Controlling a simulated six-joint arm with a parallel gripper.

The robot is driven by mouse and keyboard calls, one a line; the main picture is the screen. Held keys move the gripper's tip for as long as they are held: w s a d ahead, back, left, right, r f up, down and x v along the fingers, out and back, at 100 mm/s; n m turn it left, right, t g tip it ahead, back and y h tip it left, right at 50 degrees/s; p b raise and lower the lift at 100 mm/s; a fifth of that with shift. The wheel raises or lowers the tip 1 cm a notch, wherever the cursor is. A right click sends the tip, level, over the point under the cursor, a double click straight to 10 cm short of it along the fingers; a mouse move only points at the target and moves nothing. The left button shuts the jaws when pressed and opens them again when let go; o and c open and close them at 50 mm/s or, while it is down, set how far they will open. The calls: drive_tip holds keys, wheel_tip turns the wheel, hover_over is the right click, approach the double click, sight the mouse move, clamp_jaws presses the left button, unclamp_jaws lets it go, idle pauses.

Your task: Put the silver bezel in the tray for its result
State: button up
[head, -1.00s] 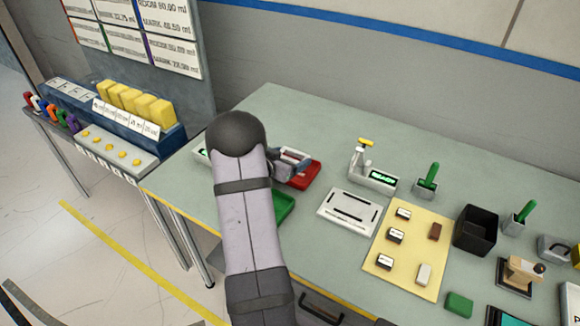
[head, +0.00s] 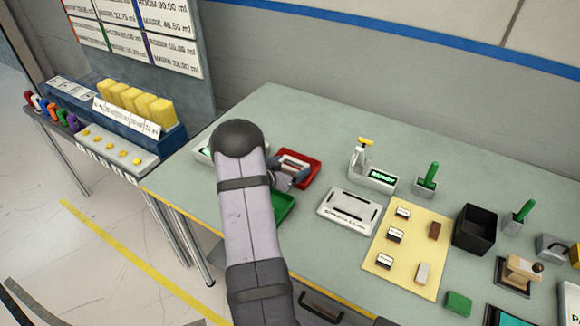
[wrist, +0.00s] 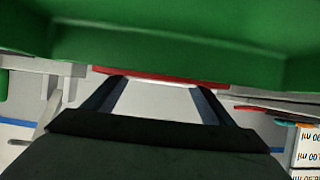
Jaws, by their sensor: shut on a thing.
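My gripper (head: 283,180) is low between the red tray (head: 315,172) and the green tray (head: 284,208), partly hidden behind my own arm. In the wrist view, its two dark fingers (wrist: 160,92) have a thin pale strip between their tips, which I take for the silver bezel (wrist: 165,84). Its full outline does not show there. The green tray (wrist: 170,35) fills the top of that upside-down view, very close to the camera. A pale piece shows at the red tray in the head view; I cannot tell whether it is held or lies there.
A white fixture plate (head: 348,211) is right of the trays. The bench surface behind the trays is clear.

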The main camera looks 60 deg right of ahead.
drive_tip(key=o, duration=1.1)
drive_tip(key=shift+r, duration=0.2)
drive_tip(key=b+v, duration=0.2)
drive_tip(key=v, duration=1)
drive_tip(key=shift+f, duration=0.15)
